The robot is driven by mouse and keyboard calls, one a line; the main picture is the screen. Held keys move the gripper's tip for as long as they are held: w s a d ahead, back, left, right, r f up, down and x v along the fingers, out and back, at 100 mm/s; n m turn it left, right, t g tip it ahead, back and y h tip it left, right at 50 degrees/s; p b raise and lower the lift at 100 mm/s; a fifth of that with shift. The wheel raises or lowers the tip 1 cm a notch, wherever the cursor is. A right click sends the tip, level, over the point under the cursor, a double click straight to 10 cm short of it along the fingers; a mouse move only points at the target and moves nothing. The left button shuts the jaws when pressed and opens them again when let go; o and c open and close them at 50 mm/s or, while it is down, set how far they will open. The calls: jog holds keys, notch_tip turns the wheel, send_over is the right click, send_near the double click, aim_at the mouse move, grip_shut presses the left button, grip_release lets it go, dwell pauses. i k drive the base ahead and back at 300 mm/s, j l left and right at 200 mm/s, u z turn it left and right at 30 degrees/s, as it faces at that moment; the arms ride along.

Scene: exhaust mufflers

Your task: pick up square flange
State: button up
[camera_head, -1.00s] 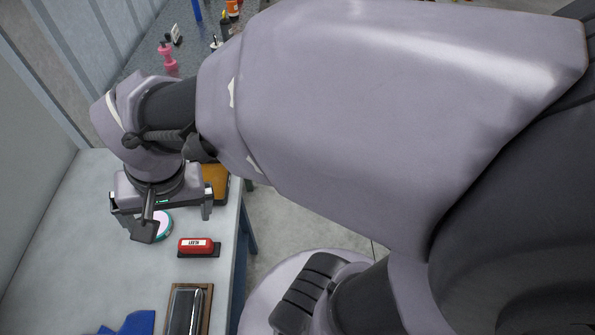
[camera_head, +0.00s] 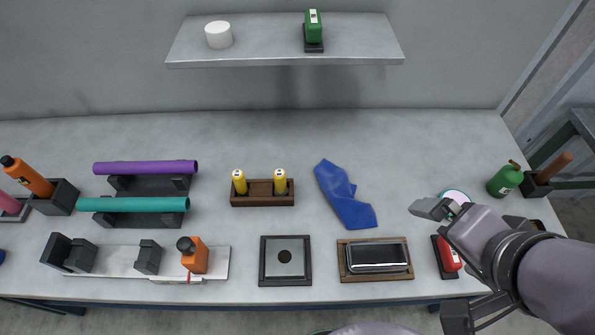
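The square flange (camera_head: 298,267) is a flat grey metal plate with a round dark hole in its middle. It lies in a dark square holder (camera_head: 263,262) near the front edge of the table, at the centre of the head view. My gripper (camera_head: 443,263) is at the right, above the table and well to the right of the flange. Its two fingers are spread wide apart with nothing held between them. The red object (camera_head: 450,256) shows below the gripper, partly covered by it.
A wooden tray (camera_head: 342,261) with a dark, shiny part is right of the flange. Behind are a blue cloth (camera_head: 341,190) and a wooden rack (camera_head: 262,202) with yellow cylinders. Purple (camera_head: 145,168) and teal tubes (camera_head: 140,204) lie further left.

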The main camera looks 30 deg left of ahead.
aim_at(284, 258)
jog(key=u, duration=1.75)
